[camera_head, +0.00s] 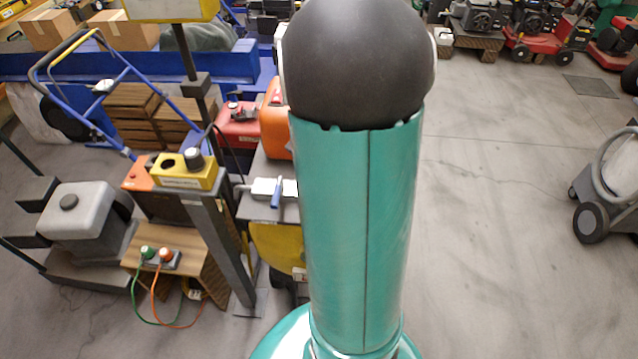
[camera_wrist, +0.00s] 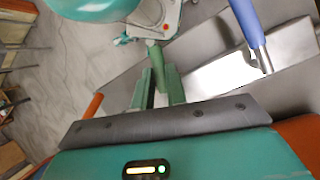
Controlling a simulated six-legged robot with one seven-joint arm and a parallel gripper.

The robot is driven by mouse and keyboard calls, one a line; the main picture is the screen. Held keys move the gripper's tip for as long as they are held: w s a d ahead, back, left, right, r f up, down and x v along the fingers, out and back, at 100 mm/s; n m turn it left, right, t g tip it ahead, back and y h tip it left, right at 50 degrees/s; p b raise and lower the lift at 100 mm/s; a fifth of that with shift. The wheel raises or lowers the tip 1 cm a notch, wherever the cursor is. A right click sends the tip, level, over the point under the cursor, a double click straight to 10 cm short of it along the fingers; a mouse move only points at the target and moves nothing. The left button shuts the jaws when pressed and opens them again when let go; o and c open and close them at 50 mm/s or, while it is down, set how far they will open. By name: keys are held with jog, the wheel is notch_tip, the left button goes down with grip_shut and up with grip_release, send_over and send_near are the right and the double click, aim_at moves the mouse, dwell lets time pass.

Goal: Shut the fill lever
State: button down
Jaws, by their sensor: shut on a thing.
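In the wrist view, the two green fingers of my gripper (camera_wrist: 159,90) close around a short green grip (camera_wrist: 156,54), with little gap between them. The grip points up toward a pale metal fitting (camera_wrist: 172,14) with a red dot. A lever with a blue handle (camera_wrist: 246,22) stands apart to the right, on a silver block (camera_wrist: 225,72). In the head view, a blue-handled lever (camera_head: 277,191) shows left of my arm. No readable label shows which is the fill lever. My arm hides my gripper in the head view.
An orange rod (camera_wrist: 94,105) sticks out left of my gripper. In the head view, a yellow control box (camera_head: 185,176) on a grey post and a grey tank (camera_head: 85,215) stand to the left. A grey wheeled machine (camera_head: 608,185) stands far right. The floor between is clear.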

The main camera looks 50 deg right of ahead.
jog(key=shift+s+d+n+g+h, duration=0.2)
jog(key=shift+s+n+h, duration=0.15)
jog(key=shift+n, duration=0.55)
jog(key=shift+s+d+n+g+h, duration=0.1)
jog(key=shift+s+n+g+h, duration=0.2)
jog(key=shift+n, duration=0.6)
jog(key=c, duration=1.4)
grip_release()
jog(key=shift+r, duration=0.1)
jog(key=v, duration=1.3)
jog(key=shift+r, duration=0.35)
jog(key=shift+w, duration=0.15)
